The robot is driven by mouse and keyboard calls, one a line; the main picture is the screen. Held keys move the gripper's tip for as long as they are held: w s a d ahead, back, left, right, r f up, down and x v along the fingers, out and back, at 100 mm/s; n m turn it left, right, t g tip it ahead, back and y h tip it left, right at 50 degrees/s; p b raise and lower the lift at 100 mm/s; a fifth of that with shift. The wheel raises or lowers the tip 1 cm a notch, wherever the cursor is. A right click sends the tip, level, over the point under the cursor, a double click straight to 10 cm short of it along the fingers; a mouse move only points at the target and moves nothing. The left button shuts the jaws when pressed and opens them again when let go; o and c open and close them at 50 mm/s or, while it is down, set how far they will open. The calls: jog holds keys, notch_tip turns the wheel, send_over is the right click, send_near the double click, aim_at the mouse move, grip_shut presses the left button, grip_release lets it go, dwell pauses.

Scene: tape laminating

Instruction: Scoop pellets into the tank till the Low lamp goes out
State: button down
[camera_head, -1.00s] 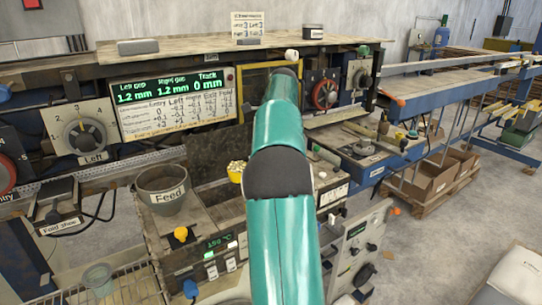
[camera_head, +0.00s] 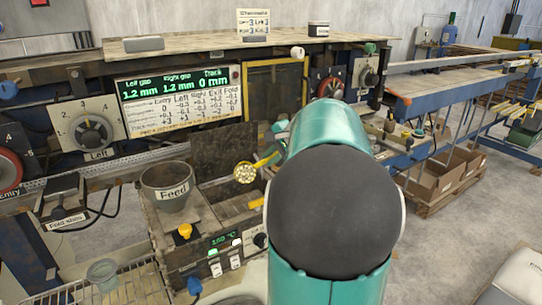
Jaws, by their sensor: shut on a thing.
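A small yellow scoop (camera_head: 246,173) holds pale pellets, above an open-topped box (camera_head: 237,208) in the middle of the bench. Its handle (camera_head: 267,160) runs up to the right and passes behind my arm. My gripper is almost wholly hidden by my arm; only a bit (camera_head: 280,140) shows at the handle's end, shut on it. A grey pot labelled "Feed" (camera_head: 170,197) stands left of the scoop; its contents cannot be made out. The box front has a green temperature display (camera_head: 222,239) and switches. I cannot make out the Low lamp.
A dark upright plate (camera_head: 223,153) stands behind the box. A yellow knob (camera_head: 184,231) sits in front of the pot. A gap-reading panel (camera_head: 180,99) and dial (camera_head: 88,132) are behind. My arm covers the right of the bench.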

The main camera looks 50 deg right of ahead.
jog(key=n+t+y, duration=0.1)
jog(key=n+t, duration=0.4)
jog(key=t, duration=0.1)
jog(key=n+t+y, duration=0.1)
jog(key=n+t, duration=0.2)
jog(key=shift+w+d+f+n+y, duration=0.1)
jog(key=shift+d+f+n+y, duration=0.1)
jog(key=shift+f+n+y, duration=0.15)
jog(key=shift+r, duration=0.1)
dwell(1.0)
